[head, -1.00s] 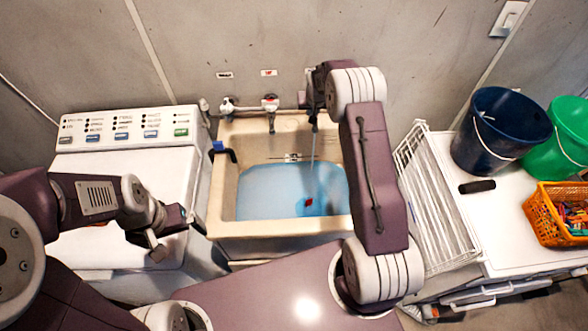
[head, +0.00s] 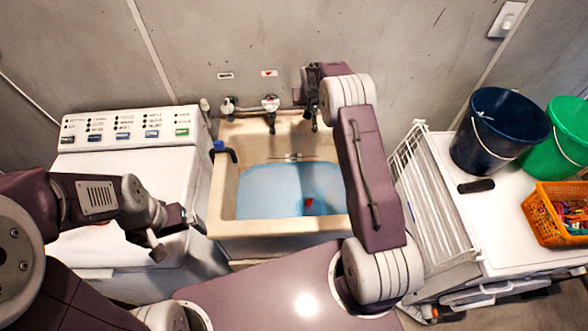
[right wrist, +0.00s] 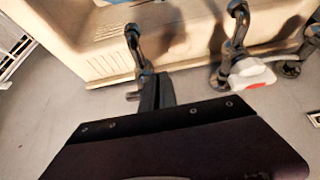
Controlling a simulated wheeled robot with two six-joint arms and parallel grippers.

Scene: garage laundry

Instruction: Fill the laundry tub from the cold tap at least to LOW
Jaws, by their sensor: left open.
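The laundry tub (head: 228,190) holds blue-tinted water (head: 270,190). A small mark (head: 292,157) shows on its back wall by the waterline; I cannot read it. A red thing (head: 308,206) shows in the water. No stream falls from the right-hand tap (head: 314,123), whose spout also shows in the right wrist view (right wrist: 134,45). My right gripper (head: 309,95) is at this tap's handle, which it hides. In the right wrist view its fingers (right wrist: 156,90) look close together; their grip is unclear. My left gripper (head: 175,234) is open and empty by the washing machine's front right.
A red-marked tap (head: 270,103) and another tap (head: 228,105) are to the left. The washing machine (head: 125,170) stands left of the tub. A white rack (head: 430,200), blue bucket (head: 490,130), green bucket (head: 568,145) and orange basket (head: 545,215) are on the right.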

